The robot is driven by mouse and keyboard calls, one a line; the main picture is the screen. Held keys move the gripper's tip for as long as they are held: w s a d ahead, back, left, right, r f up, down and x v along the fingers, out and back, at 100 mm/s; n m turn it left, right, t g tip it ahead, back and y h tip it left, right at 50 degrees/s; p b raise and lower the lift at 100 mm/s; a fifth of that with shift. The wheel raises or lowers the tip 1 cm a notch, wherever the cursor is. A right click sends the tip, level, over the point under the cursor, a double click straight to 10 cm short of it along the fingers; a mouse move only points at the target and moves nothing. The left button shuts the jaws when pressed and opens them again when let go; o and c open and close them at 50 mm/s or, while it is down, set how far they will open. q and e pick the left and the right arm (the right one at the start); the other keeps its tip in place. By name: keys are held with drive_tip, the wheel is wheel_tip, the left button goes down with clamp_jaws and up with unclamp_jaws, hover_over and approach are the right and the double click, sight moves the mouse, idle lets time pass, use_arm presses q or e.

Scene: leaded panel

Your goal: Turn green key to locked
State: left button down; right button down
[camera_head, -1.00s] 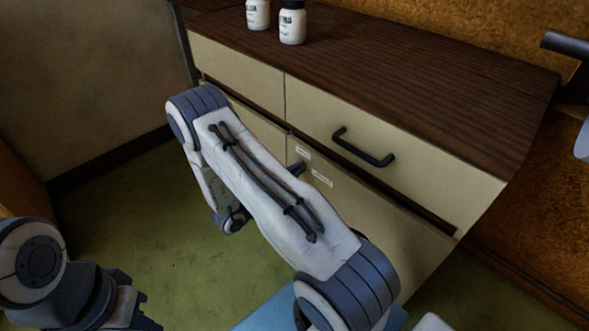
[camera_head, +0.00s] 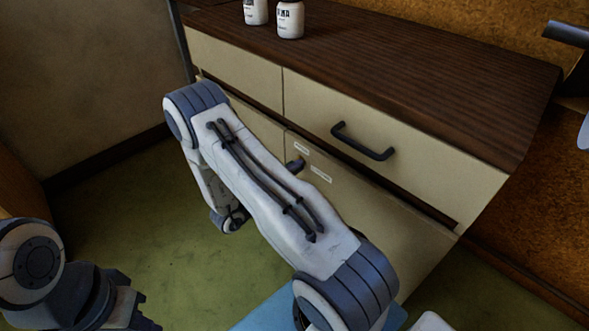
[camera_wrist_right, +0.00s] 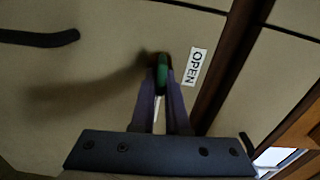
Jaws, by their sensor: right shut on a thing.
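The green key (camera_wrist_right: 162,75) stands out from the cream cabinet front in the right wrist view. My right gripper (camera_wrist_right: 163,90) is shut on it, one finger on each side. In the head view my right arm hides most of the gripper; only a dark end (camera_head: 295,164) shows past the arm, beside two small white labels (camera_head: 302,149) (camera_head: 321,174). The key's green is not visible there. My left arm's dark end (camera_head: 130,312) is at the bottom left, its jaws unclear.
The cabinet has a brown wooden top (camera_head: 400,75) with two white bottles (camera_head: 290,20) at the back. A drawer with a black handle (camera_head: 362,143) is above the labels. Green floor (camera_head: 150,230) lies open to the left. A blue surface (camera_head: 268,309) is at the bottom.

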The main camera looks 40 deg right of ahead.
idle(0.3)
drive_tip(key=c, duration=0.9)
unclamp_jaws()
drive_tip(key=shift+a, duration=0.1)
drive_tip(key=shift+a, duration=0.35)
drive_tip(key=a, duration=0.3)
drive_tip(key=a+p, duration=0.1)
drive_tip(key=a, duration=0.2)
drive_tip(key=a+p, duration=0.1)
drive_tip(key=a, duration=0.2)
drive_tip(key=shift+s+a, duration=0.3)
drive_tip(key=shift+s, duration=0.1)
